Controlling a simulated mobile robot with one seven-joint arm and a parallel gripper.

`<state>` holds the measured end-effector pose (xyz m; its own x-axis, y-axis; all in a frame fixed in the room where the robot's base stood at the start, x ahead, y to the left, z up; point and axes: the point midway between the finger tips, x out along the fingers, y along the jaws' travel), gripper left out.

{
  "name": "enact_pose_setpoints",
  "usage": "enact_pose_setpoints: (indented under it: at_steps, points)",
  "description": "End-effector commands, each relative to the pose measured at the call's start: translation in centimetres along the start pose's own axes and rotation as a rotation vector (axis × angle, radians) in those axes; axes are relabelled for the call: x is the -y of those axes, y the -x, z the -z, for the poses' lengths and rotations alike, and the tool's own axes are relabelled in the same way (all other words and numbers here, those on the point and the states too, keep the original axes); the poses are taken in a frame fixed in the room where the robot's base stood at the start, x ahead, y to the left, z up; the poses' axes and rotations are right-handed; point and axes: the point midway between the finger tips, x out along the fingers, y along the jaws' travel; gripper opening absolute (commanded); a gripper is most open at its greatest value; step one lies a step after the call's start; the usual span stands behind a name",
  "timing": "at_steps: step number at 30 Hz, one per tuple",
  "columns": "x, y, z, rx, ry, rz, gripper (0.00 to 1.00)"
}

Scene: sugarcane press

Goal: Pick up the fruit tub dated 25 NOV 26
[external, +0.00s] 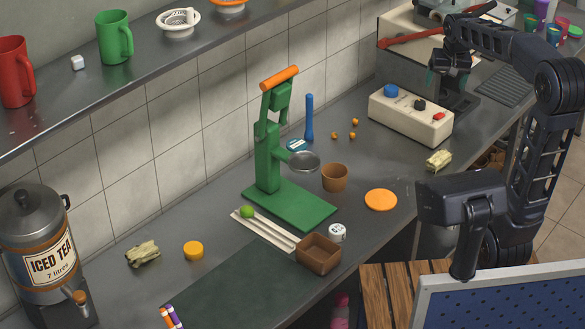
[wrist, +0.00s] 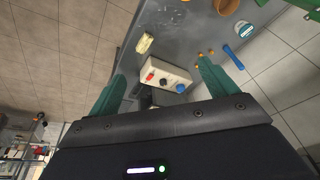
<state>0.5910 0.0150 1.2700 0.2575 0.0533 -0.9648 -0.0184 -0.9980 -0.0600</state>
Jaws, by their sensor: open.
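No date reading 25 NOV 26 is legible in either view. A small round white tub (external: 338,232) with dark marks on its lid stands by the brown box. A second small round item with a blue and white printed top (external: 297,145) lies behind the green press, partly hidden by it. It also shows in the wrist view (wrist: 245,29). I cannot tell which is the named tub. My gripper (external: 447,75) is open and empty, raised above the counter near the control box at the back right. Its two green fingers spread apart in the wrist view (wrist: 160,70).
A green press (external: 290,203) stands mid-counter, with a brown box (external: 318,254) and a brown cup (external: 335,177) near it. A cream control box (external: 410,117) sits below my gripper. An iced tea urn (external: 42,250) stands at left. A shelf (external: 150,62) overhangs the back.

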Motion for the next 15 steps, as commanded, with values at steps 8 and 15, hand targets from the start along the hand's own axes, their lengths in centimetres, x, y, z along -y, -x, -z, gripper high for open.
enact_pose_setpoints:
  at_steps: [8,15]
  points:
    - [5.7,-4.0,6.5,0.054,-0.007,0.003,0.85]
    - [11.3,-8.5,11.1,0.096,-0.017,0.001,0.85]
